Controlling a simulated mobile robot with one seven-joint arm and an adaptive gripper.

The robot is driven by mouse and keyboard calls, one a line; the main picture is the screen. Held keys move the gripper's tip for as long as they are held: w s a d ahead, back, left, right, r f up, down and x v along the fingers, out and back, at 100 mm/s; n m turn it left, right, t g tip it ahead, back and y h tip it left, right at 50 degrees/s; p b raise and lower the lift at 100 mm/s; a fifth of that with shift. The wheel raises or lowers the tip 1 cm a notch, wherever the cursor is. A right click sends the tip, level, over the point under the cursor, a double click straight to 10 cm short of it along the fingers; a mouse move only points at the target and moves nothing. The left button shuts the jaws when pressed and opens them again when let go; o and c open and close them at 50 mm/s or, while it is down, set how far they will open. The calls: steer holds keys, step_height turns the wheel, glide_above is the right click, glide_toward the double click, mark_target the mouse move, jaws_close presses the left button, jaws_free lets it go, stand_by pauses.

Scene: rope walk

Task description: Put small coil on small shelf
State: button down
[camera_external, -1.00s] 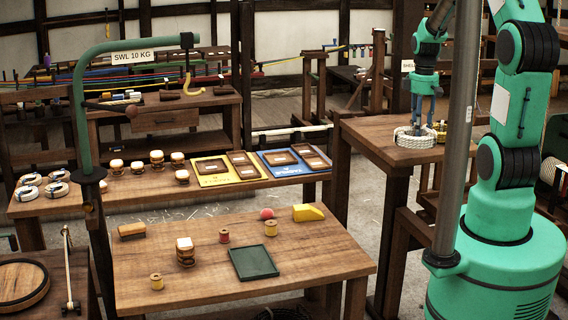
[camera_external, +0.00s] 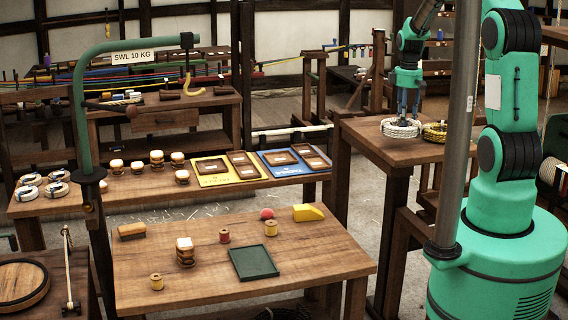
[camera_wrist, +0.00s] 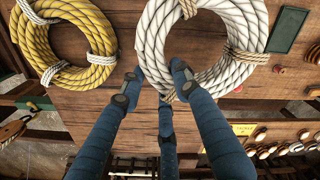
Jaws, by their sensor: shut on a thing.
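My gripper (camera_external: 408,106) is shut on a white rope coil (camera_external: 398,128) with tan bindings, over the tall wooden table at the right. In the wrist view my fingers (camera_wrist: 160,86) meet the near rim of the white coil (camera_wrist: 152,38), and part of that rim is hidden behind them. A yellow rope coil (camera_external: 434,133) with pale bindings lies to its right; in the wrist view this yellow coil (camera_wrist: 40,50) is at the upper left. I cannot tell whether the white coil is clear of the tabletop. I cannot make out the small shelf.
The tall table (camera_external: 365,135) has bare wood left of the coils. A grey post (camera_external: 458,120) stands in front of my arm. The front table (camera_external: 330,265) holds a green tray (camera_external: 253,263) and spools. The long bench behind holds small coils (camera_external: 55,189) and boards.

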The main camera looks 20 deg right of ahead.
steer(key=shift+w, duration=0.3)
steer(key=shift+w+d, duration=0.1)
steer(key=shift+w, duration=0.35)
steer(key=shift+f+p, duration=0.5)
steer(key=shift+f, duration=1.3)
steer(key=shift+f, duration=0.1)
steer(key=c, duration=1.3)
jaws_free()
steer(key=shift+s, duration=0.1)
step_height(320, 180, up, 12)
steer(key=shift+r+b, duration=0.1)
steer(key=shift+b, duration=0.55)
